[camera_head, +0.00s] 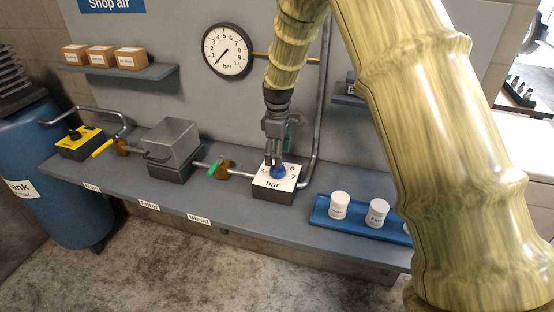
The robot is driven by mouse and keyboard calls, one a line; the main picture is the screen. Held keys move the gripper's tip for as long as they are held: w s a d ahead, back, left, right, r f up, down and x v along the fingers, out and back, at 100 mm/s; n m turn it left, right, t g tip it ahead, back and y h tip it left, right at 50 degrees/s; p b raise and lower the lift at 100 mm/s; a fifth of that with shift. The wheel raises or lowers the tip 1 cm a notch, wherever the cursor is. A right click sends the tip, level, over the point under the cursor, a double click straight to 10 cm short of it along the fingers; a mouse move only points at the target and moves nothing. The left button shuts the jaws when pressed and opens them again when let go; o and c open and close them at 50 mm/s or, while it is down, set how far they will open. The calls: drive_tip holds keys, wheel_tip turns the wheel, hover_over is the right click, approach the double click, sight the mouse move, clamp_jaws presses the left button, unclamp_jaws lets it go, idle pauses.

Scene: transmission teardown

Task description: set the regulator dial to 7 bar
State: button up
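The regulator is a dark box with a white top face (264,184) marked "bar" on the wall bench, with 3, 6 and 7 legible. Its blue dial (278,173) sits in the middle of that face. My gripper (273,160) points down at the dial from above, its fingertips at or just behind the dial's upper edge. I cannot tell whether the fingers touch or grip it. The fingers hide part of the scale, and the dial's pointer is not clear. The round pressure gauge (234,43) on the wall has its needle pointing to the lower left, near the low end.
A blue tray (320,217) with white jars stands right of the regulator. Left of it are a green-handled valve (214,167), a grey filter box (171,141) and a yellow-handled valve (103,148). A pipe (318,130) rises behind the regulator. The shelf (150,73) holds boxes.

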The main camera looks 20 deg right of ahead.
sight(275, 173)
drive_tip(key=shift+f+p, duration=0.4)
drive_tip(key=shift+f, duration=1.4)
drive_tip(key=c, duration=1)
